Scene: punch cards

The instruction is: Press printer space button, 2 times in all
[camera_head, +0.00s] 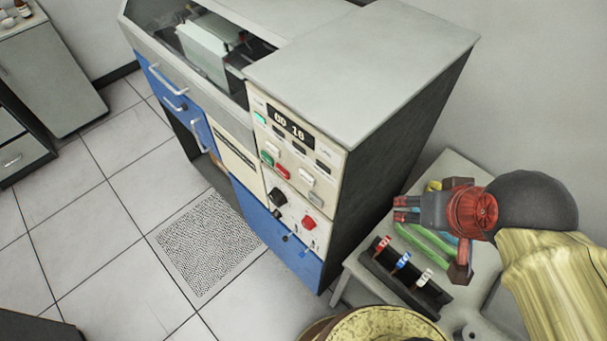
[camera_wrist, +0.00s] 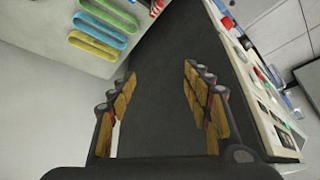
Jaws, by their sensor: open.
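The machine's control panel (camera_head: 290,170) is cream, with a dark display, a green button (camera_head: 267,158), a red button (camera_head: 282,171), pale grey buttons (camera_head: 306,177), a black knob (camera_head: 277,198) and a lower red knob (camera_head: 309,223). I cannot read which button is the printer space button. My gripper (camera_head: 400,209) is open and empty, right of the machine's dark side and apart from the panel. In the wrist view my gripper (camera_wrist: 158,76) faces that dark side, and the panel (camera_wrist: 262,85) runs along the right, outside the fingers.
A pale side table (camera_head: 350,289) stands right of the machine, below my arm. It holds a black rack (camera_head: 405,281) with red, blue and white labelled items, and coloured bands (camera_wrist: 97,32). The tiled floor (camera_head: 110,240) in front of the machine is open.

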